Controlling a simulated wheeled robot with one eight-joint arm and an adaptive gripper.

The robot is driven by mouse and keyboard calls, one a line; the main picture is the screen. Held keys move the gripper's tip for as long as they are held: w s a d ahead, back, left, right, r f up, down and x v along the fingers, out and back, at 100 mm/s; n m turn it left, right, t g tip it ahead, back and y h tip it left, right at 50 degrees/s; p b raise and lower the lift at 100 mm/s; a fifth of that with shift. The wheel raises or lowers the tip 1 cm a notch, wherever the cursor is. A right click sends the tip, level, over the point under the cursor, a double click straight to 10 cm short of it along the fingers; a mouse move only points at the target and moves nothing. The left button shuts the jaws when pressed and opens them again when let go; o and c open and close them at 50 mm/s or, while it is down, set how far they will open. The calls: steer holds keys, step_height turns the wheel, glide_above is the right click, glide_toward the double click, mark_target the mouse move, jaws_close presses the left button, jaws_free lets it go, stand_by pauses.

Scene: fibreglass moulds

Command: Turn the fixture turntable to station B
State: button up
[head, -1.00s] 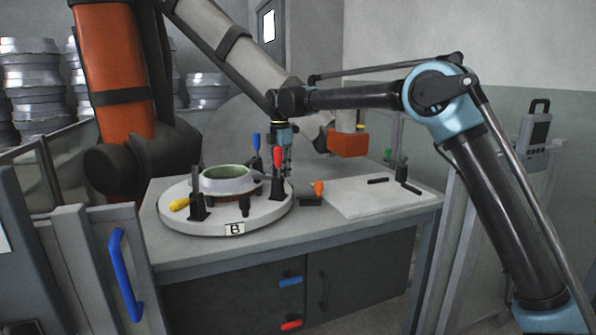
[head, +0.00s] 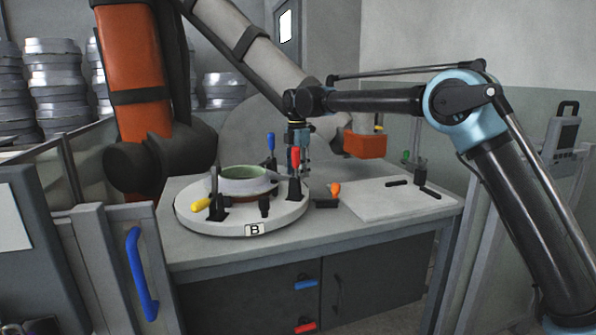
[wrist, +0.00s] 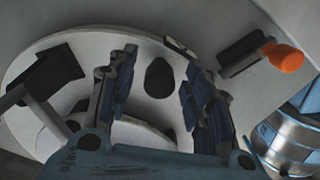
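The round fixture turntable (head: 218,229) sits on the grey bench, with a plate marked B (head: 254,229) on its front rim. It carries a ring-shaped mould (head: 244,183) with a green inside, and clamps with red (head: 295,158), blue (head: 271,142) and yellow (head: 201,204) handles. My gripper (head: 303,168) points down near the turntable's back right edge, partly behind the red-handled clamp. In the wrist view my gripper (wrist: 160,95) is open. A dark peg (wrist: 159,77) on the turntable (wrist: 85,45) shows between the fingers; I cannot tell whether they touch it.
An orange knob (head: 334,188) on a dark block (head: 326,203) is just right of the turntable; it also shows in the wrist view (wrist: 284,57). A pale board (head: 380,204) with dark bars lies on the right. A large orange arm (head: 137,75) stands behind left.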

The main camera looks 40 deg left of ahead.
steer(key=shift+r, duration=0.1)
steer(key=shift+r, duration=0.25)
step_height(320, 180, up, 11)
stand_by(0.5)
steer(key=shift+r, duration=0.1)
steer(key=shift+w, duration=0.15)
